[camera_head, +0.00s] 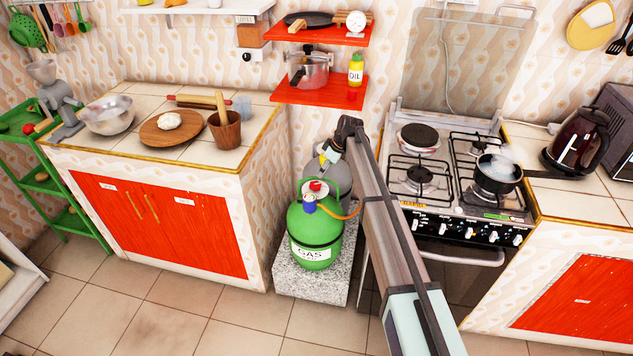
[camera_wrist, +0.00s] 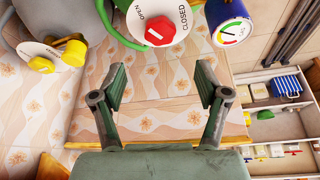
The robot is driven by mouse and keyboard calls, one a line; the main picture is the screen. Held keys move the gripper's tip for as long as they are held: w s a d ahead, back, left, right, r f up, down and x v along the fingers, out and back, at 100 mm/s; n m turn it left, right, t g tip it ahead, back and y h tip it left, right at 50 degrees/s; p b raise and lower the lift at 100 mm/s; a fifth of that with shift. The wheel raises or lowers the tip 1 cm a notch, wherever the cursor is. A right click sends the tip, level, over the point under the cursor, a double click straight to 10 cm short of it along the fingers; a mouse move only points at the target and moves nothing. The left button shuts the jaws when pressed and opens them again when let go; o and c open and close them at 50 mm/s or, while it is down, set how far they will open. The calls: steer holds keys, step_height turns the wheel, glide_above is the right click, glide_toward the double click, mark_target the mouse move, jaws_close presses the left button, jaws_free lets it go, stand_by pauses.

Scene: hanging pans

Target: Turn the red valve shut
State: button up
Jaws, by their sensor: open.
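The red valve (camera_head: 316,186) is a small red knob on top of the green gas cylinder (camera_head: 317,238). In the wrist view the red valve (camera_wrist: 160,30) sits on a white disc (camera_wrist: 143,10) marked OPEN and CLOSED, near the upper edge. A dial gauge (camera_wrist: 232,28) is to its right. My gripper (camera_head: 347,127) is above and slightly right of the green cylinder in the head view. In the wrist view my gripper (camera_wrist: 162,87) is open, with nothing between its fingers. The red valve is beyond the fingertips, apart from them.
A grey cylinder (camera_head: 342,172) with a yellow valve (camera_wrist: 68,55) stands behind the green one. An orange hose (camera_head: 340,215) runs right from the green cylinder. A stove (camera_head: 455,200) stands right, a counter (camera_head: 190,150) left. A low red shelf (camera_head: 318,91) hangs behind.

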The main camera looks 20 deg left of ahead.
mark_target(316, 184)
steer(key=p+x, duration=0.2)
steer(key=x, duration=0.8)
steer(key=shift+f, duration=0.15)
steer(key=shift+c, duration=0.3)
steer(key=c, duration=1.1)
